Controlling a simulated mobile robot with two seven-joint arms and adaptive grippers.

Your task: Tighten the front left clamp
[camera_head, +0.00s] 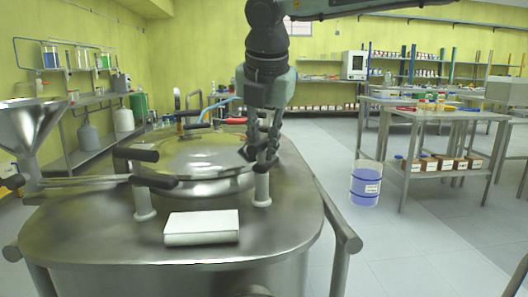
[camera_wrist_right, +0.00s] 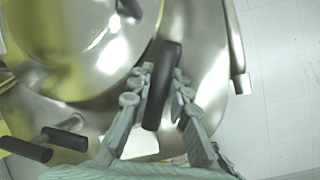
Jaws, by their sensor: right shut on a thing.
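A steel reactor lid (camera_head: 195,155) carries several clamps with black handles. The front left clamp's black handle (camera_head: 154,181) sticks out at the lid's front left; black handle parts also show at the lower left of the right wrist view (camera_wrist_right: 27,149). My right gripper (camera_head: 262,155) is at the lid's front right, away from that handle. In the head view the fingers hide much of this handle. My left gripper is not seen.
A white box (camera_head: 201,228) lies on the steel top in front of the lid. A steel funnel (camera_head: 28,125) stands at the left. A rail (camera_head: 340,225) runs along the right edge. A blue-filled container (camera_head: 366,185) is on the floor at the right.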

